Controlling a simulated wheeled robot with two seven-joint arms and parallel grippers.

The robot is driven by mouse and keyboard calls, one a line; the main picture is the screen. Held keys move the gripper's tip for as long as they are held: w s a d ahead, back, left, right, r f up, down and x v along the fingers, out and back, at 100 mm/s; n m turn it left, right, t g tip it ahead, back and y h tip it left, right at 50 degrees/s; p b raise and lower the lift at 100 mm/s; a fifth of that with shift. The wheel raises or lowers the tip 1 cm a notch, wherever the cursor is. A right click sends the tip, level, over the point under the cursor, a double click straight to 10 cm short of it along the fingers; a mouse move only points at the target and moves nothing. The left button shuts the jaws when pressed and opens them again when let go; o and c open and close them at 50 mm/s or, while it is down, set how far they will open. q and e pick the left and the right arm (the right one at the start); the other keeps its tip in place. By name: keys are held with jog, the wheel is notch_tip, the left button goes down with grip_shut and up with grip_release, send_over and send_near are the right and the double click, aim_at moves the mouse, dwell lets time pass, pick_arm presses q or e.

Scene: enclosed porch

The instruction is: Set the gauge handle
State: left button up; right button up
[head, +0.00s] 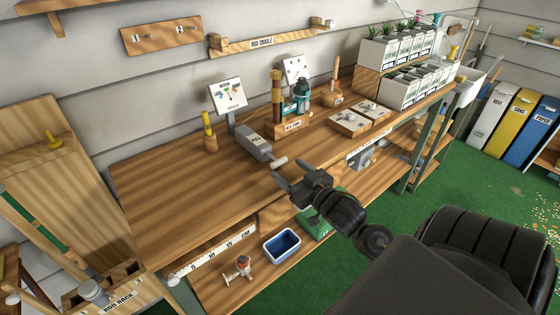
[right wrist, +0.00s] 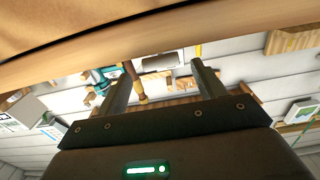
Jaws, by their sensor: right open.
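The gauge (head: 228,95) is a tilted white panel with a coloured dial and a needle, standing on a post at the back of the bench. In front of it lies a grey box (head: 254,142) with a short pale handle (head: 278,162) sticking out toward the front edge. My right gripper (head: 286,172) is open, just in front of the handle near the bench edge; I cannot tell if they touch. Its two fingers also show in the right wrist view (right wrist: 164,85), with no handle visible between them. My left gripper is not in view.
The wooden bench (head: 165,190) is clear at the left. A teal tool on a wooden block (head: 290,125), small wooden blocks (head: 348,120) and white planters (head: 400,90) stand to the right. A blue bin (head: 281,246) sits on the lower shelf.

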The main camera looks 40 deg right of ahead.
aim_at(281, 164)
jog(key=w, duration=0.4)
jog(key=shift+r, duration=0.1)
jog(key=shift+w, duration=0.45)
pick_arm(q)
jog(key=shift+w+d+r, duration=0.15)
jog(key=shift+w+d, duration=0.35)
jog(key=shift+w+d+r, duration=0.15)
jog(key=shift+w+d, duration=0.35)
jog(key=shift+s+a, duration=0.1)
